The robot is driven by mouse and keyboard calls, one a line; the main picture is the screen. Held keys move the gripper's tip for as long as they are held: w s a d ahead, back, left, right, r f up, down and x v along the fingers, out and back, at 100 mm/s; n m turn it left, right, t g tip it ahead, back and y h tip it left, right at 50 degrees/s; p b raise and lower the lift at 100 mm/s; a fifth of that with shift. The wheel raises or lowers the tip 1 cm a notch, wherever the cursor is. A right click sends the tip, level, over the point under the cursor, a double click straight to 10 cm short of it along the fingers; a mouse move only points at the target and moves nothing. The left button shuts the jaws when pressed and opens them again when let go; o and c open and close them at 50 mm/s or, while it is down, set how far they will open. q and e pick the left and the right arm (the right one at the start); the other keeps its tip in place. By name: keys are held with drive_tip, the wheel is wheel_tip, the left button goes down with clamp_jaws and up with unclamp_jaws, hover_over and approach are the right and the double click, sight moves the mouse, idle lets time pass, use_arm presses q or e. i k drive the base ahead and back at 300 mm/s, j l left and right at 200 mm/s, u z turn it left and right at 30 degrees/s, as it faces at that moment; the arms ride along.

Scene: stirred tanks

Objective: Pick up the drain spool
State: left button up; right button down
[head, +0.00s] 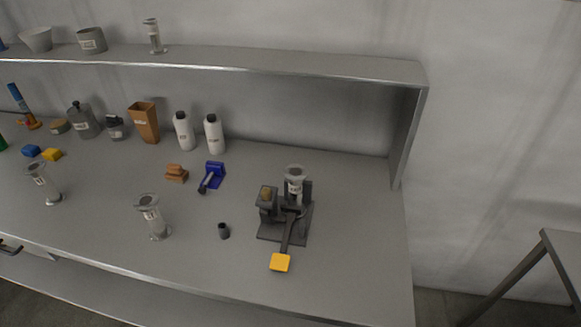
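No label that I can read names the drain spool. Several clear flanged cylinders with white labels look spool-like. One stands upright near the front of the bench (151,214). Another stands at the left (43,184), and one is on the shelf (154,36). A further one sits upright in a dark fixture with a yellow-ended lever (294,180).
The grey bench (350,235) is clear right of the fixture. A blue clamp-like tool (213,177), brown blocks (176,174), two white bottles (184,132) and a brown tapered container (145,121) stand farther back. The shelf (250,65) overhangs the bench's rear.

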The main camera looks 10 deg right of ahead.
sight(295, 173)
drive_tip(key=j+z, duration=0.35)
drive_tip(key=j, duration=0.35)
drive_tip(key=k+j+z, duration=0.15)
drive_tip(key=j+z, duration=0.15)
drive_tip(key=j, duration=0.4)
